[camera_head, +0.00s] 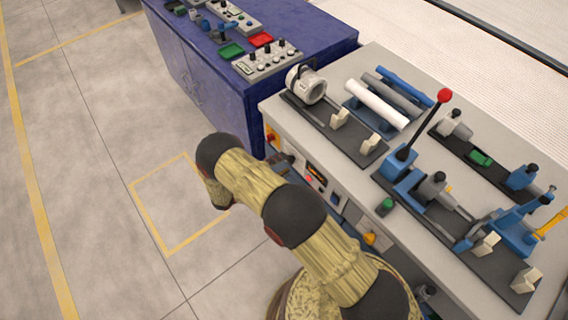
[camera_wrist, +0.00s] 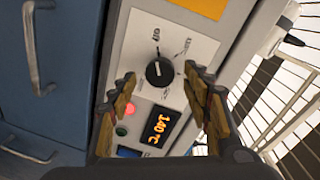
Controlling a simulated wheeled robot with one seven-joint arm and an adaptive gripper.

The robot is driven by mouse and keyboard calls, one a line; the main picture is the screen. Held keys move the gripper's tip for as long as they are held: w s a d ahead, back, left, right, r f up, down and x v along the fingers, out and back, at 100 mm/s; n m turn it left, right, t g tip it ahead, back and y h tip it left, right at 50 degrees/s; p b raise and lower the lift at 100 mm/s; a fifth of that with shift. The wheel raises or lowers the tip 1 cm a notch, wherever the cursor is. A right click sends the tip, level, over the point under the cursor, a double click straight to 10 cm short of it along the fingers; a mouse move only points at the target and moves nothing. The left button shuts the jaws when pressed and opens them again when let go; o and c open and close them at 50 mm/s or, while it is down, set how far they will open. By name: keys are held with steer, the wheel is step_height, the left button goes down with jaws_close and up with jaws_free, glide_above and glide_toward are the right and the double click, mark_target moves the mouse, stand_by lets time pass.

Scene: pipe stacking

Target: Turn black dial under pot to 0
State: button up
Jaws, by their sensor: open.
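The black dial (camera_wrist: 159,72) sits on a white plate on the upright front panel, with a pale pointer mark and small printing around it. In the wrist view, my gripper (camera_wrist: 160,76) is open, one finger on each side of the dial, with nothing held; I cannot tell whether the fingers touch it. In the head view, my gripper (camera_head: 284,161) is at the bench's front face, and the dial cannot be made out there. A white and metal pot-like cylinder (camera_head: 310,88) lies on the bench top above.
An orange display (camera_wrist: 161,125) reads about 140 °C below the dial, with a red light (camera_wrist: 121,131) and a green button (camera_wrist: 130,108) beside it. A blue cabinet (camera_wrist: 50,70) stands left. Pipes (camera_head: 377,103) and a red-knobbed lever (camera_head: 444,96) are on the bench.

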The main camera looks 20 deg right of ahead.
steer(key=v, duration=1)
steer(key=shift+a, duration=0.3)
